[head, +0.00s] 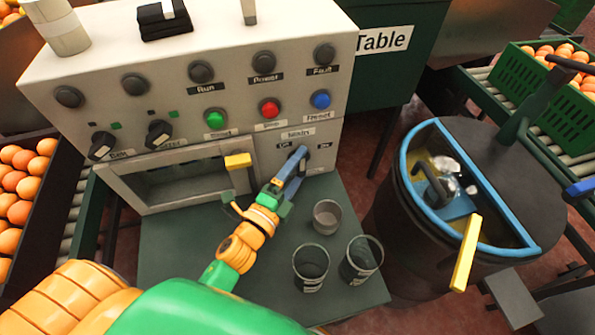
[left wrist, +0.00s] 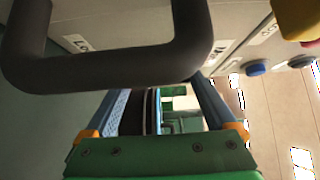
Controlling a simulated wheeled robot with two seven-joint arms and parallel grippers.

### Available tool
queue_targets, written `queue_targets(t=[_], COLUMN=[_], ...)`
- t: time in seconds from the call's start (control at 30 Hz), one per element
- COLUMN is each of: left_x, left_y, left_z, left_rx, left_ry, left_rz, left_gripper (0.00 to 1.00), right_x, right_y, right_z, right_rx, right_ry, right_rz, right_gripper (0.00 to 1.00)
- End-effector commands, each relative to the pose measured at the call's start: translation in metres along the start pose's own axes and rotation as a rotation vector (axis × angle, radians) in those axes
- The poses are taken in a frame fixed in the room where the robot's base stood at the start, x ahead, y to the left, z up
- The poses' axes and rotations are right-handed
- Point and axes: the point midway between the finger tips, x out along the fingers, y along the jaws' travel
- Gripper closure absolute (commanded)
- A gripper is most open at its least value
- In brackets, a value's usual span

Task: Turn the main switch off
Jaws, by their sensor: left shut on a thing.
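The main switch (head: 319,158) is a small dark handle at the lower right of the pale control panel (head: 225,105), under a printed label and between two smaller labels. My left gripper (head: 297,161) reaches up to it from below, its blue fingers against the panel front. It is shut on the switch, which the fingers mostly hide. In the left wrist view the two blue fingers (left wrist: 163,110) stand on either side of a dark part. The exact angle of the switch handle is hard to tell. My right gripper is not in view.
Green (head: 214,119), red (head: 269,107) and blue (head: 321,99) buttons sit above the switch. A blue-rimmed drum (head: 405,185) stands at right.

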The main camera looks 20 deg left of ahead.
Motion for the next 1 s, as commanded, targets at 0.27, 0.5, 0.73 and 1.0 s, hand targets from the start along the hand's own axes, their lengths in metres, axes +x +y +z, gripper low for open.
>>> queue_targets(t=[0.27,0.5,0.73,1.0], left_x=[0.0,0.0,-0.007,-0.052], left_y=[-0.001,-0.001,0.001,0.002], left_z=[0.0,0.0,0.0,0.0], left_rx=[-0.005,-0.005,-0.005,-0.006], left_ry=[0.0,0.0,-0.001,-0.002], left_rz=[-0.005,-0.005,-0.002,-0.001], left_gripper=[0.66,0.0,0.0,0.0], right_x=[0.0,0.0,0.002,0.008], right_y=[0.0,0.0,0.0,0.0], right_z=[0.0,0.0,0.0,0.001], right_rx=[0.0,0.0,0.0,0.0], right_ry=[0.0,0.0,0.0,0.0], right_rz=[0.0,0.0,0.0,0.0], right_gripper=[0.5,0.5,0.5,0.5])
